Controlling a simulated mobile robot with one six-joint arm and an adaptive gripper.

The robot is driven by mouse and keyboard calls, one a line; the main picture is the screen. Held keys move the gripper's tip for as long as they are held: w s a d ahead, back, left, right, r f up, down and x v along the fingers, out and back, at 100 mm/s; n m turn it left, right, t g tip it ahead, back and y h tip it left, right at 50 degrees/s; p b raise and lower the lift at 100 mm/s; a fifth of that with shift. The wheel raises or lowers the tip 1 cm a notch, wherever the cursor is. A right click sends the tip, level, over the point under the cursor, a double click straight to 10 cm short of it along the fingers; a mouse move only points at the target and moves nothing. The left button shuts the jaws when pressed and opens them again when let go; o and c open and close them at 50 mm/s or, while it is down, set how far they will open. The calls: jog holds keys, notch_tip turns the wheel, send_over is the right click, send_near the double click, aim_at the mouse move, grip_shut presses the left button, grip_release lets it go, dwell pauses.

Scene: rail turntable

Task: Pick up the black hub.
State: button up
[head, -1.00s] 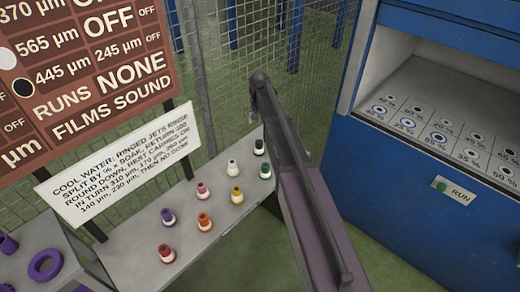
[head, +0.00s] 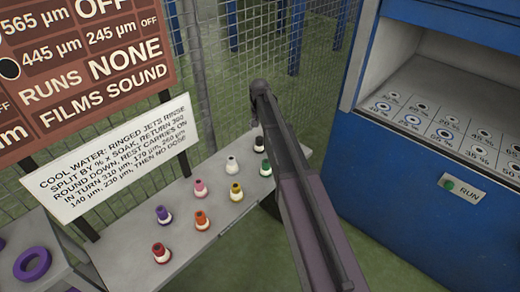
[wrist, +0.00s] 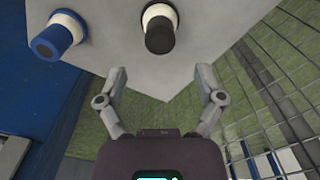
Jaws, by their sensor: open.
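The black hub (head: 257,144) stands on the grey bench (head: 215,222) at its far end in the head view, partly covered by my arm. In the wrist view the black hub (wrist: 160,34) has a white collar and lies at the top middle, beyond the fingertips and roughly centred between them. My gripper (wrist: 160,72) is open with nothing between its fingers. My gripper cannot be made out in the head view, where my arm link fills the middle.
A blue hub (wrist: 55,38) stands left of the black one in the wrist view. White (head: 232,164) and green (head: 265,168) hubs stand close by in the head view, with several others nearer. A mesh fence (head: 240,60) and a blue cabinet (head: 400,180) flank the bench.

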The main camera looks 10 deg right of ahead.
aim_at(259, 138)
jog(key=shift+f+b, duration=1.1)
jog(key=shift+f, duration=0.25)
jog(key=shift+f, duration=0.1)
jog(key=shift+s+a+f+b, duration=0.1)
jog(key=shift+s+f+b, duration=0.05)
jog(key=shift+f+b, duration=1.15)
jog(key=shift+s+a+f+b, duration=0.1)
jog(key=shift+f+b, duration=1.1)
jog(key=shift+b, duration=0.1)
grip_shut()
